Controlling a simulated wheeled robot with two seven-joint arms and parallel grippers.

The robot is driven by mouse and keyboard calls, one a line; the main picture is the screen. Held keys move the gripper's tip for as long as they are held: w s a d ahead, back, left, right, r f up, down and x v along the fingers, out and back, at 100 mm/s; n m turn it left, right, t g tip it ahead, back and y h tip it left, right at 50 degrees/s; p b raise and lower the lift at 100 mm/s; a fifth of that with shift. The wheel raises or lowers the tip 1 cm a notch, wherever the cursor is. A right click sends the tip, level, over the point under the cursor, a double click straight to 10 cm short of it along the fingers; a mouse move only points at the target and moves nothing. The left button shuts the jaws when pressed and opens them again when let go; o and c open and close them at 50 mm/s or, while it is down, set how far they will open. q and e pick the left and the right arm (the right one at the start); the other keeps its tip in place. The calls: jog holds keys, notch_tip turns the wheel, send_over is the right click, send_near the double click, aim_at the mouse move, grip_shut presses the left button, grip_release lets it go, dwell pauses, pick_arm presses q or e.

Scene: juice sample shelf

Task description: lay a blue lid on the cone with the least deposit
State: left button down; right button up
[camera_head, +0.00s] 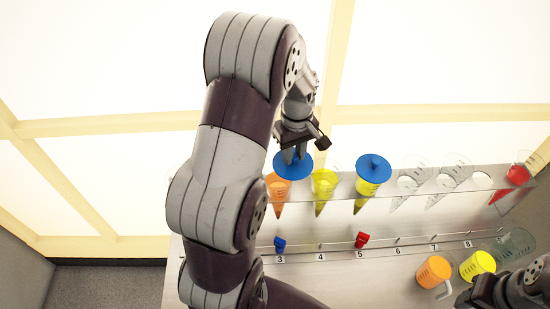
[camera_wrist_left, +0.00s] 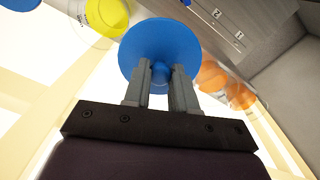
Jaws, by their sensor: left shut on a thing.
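My left gripper (camera_head: 293,156) is shut on the knob of a blue lid (camera_head: 292,168). The held lid (camera_wrist_left: 160,42) also shows in the left wrist view, between the jaws (camera_wrist_left: 161,72). In the head view it overlaps the rim of an orange cone (camera_head: 278,190); I cannot tell whether they touch. A yellow cone (camera_head: 323,184) stands uncovered to its right. Another yellow cone (camera_head: 367,190) wears a blue lid (camera_head: 374,168). Deposits in the cones are too small to judge. My right arm's end (camera_head: 505,292) is cut off at the lower right, its jaws unclear.
Clear cones (camera_head: 411,181) and a red-filled vessel (camera_head: 518,174) stand farther right along the shelf. Below, a blue tap (camera_head: 280,243) and a red tap (camera_head: 361,240) sit above number labels. Orange (camera_head: 433,270) and yellow (camera_head: 478,265) beakers stand at the lower right.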

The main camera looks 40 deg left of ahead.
aim_at(279, 157)
pick_arm(q)
jog(key=a+f, duration=0.2)
jog(key=a, duration=0.1)
jog(key=a+f+p, duration=0.1)
jog(key=shift+s+a, duration=0.25)
jog(key=shift+a, duration=0.05)
jog(key=f, duration=0.1)
jog(key=f+p, duration=0.1)
jog(key=f, duration=0.1)
jog(key=shift+d+f, duration=0.2)
jog(key=shift+d, duration=0.05)
jog(key=shift+f, duration=0.1)
jog(key=shift+a+f, duration=0.1)
jog(key=c, duration=0.9)
grip_release()
